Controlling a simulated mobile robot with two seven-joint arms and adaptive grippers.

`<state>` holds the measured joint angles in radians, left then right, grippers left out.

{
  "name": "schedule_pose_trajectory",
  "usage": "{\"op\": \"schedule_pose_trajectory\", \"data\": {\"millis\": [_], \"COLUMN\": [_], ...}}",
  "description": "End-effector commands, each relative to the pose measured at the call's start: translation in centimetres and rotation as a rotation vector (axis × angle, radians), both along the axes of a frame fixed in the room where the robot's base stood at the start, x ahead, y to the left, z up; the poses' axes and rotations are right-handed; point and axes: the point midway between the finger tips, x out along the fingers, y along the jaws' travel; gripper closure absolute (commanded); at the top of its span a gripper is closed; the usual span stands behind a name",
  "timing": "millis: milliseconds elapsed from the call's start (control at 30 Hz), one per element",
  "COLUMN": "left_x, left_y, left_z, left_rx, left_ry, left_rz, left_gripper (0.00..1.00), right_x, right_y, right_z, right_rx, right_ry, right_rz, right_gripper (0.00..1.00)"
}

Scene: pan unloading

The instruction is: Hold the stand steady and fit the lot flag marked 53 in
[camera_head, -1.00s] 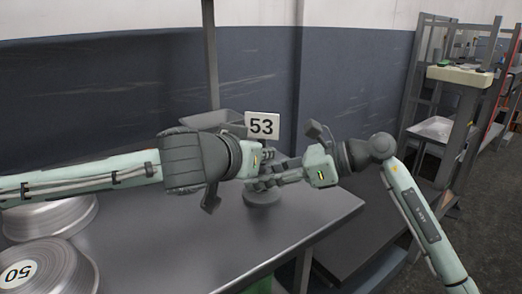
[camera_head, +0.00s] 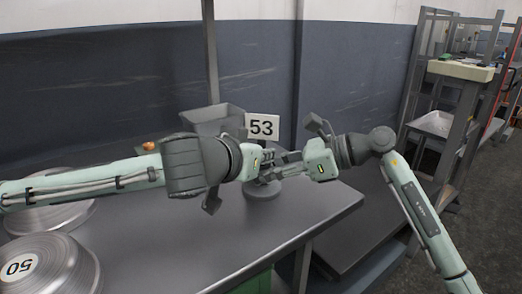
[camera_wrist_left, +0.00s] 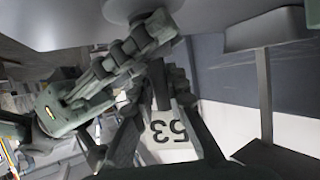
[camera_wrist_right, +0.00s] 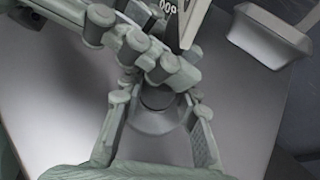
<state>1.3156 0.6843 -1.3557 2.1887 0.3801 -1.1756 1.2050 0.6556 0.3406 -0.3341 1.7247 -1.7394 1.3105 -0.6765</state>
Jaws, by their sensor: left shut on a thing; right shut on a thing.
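The white flag marked 53 (camera_head: 262,127) stands upright above the round grey stand (camera_head: 262,191) on the table. My left gripper (camera_head: 268,158) is shut on the flag's lower part; the flag shows upside down in the left wrist view (camera_wrist_left: 168,136). My right gripper (camera_head: 278,172) is shut on the stand, just below the left fingers. In the right wrist view the stand's base (camera_wrist_right: 152,122) lies between the right fingers (camera_wrist_right: 157,105), and the left fingers cross above it. The crossing fingers hide the joint, so I cannot tell whether the flag is seated.
Two round metal pans, the nearer (camera_head: 48,268) marked 50, lie on the table (camera_head: 190,250) at the left. A grey tray on a post (camera_head: 212,114) stands behind the left gripper. A small orange thing (camera_head: 148,146) lies behind the left arm. The table's front middle is clear.

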Motion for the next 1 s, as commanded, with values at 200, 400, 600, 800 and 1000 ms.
{"op": "schedule_pose_trajectory", "data": {"millis": [200, 400, 600, 800, 1000], "left_x": [0.0, 0.0, -0.2, -2.6, -5.2], "left_y": [0.0, 0.0, 0.1, 1.1, 2.3], "left_z": [0.2, 0.2, 0.2, 1.3, 2.5], "left_rx": [-0.001, 0.0, -0.001, -0.001, -0.002], "left_ry": [-0.004, -0.003, -0.002, -0.002, -0.002], "left_rz": [0.0, 0.0, -0.001, -0.001, -0.001], "left_gripper": [0.7, 0.62, 0.62, 0.62, 0.62], "right_x": [0.0, 0.0, 0.0, 0.0, 0.0], "right_y": [0.0, 0.0, 0.0, 0.0, 0.0], "right_z": [0.0, 0.0, 0.0, 0.0, 0.0], "right_rx": [-0.001, -0.001, -0.001, -0.001, -0.001], "right_ry": [0.0, 0.0, 0.0, 0.0, 0.0], "right_rz": [0.0, 0.0, 0.0, 0.0, 0.0], "right_gripper": [1.0, 1.0, 1.0, 1.0, 1.0]}}
